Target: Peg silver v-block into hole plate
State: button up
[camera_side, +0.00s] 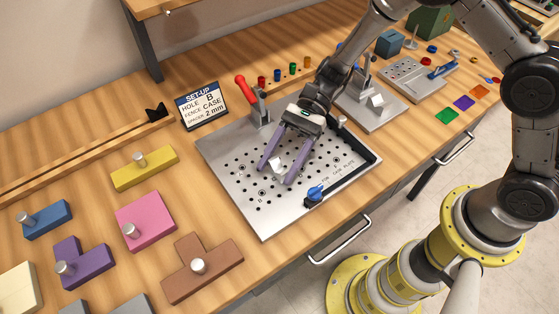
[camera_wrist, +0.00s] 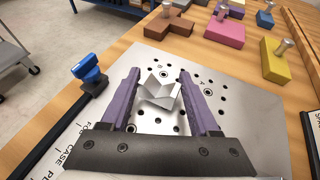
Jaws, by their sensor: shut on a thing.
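The silver v-block (camera_side: 277,163) is between the purple fingers of my gripper (camera_side: 277,172), over the grey hole plate (camera_side: 222,148). My gripper is shut on the v-block. In the wrist view the v-block (camera_wrist: 160,91) shows its V-shaped notch and looks turned at an angle between the fingertips (camera_wrist: 158,88). The plate (camera_wrist: 220,66) has several dark holes, some ringed and lettered. The underside of the v-block and any peg there are hidden, so I cannot tell whether it touches the plate.
A red-handled clamp (camera_side: 246,90) stands at the plate's back edge. A blue knob (camera_side: 315,193) sits at its front edge, near a black fence (camera_side: 362,160). A sign (camera_side: 202,106) reads hole B, fence case, spacer 2 mm. Coloured knobbed blocks (camera_side: 145,218) lie left.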

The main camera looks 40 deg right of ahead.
jog(key=shift+f, duration=0.45)
jog(key=o, duration=1.5)
jog(key=shift+c, duration=0.2)
jog(key=v, duration=1.4)
